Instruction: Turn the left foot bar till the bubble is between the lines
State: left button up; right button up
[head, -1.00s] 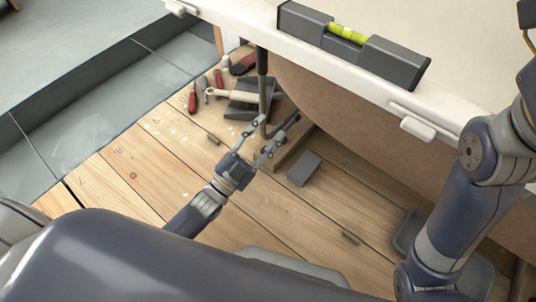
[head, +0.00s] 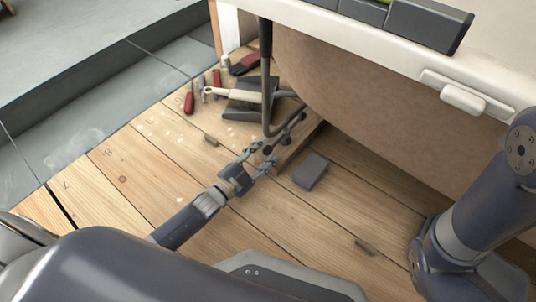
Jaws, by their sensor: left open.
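The dark spirit level (head: 425,22) lies on the white tub rim at the top and is cut off by the picture edge. Only a sliver of its yellow-green vial shows, and the bubble and lines cannot be made out. Under the tub, a dark foot bar (head: 290,131) with round knobs sits low by a bent dark rod (head: 265,85). My left gripper (head: 262,157) is open, with its fingers at the near end of the bar. I cannot tell whether they touch it. My right gripper is out of view; only my right arm shows.
A grey block (head: 310,171) lies on the plank floor (head: 150,165) right of the gripper. The tub's brown side (head: 370,100) bounds the space above.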

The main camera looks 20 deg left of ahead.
pick_arm(q)
jog(key=shift+b+x, duration=0.3)
jog(key=shift+x, duration=0.7)
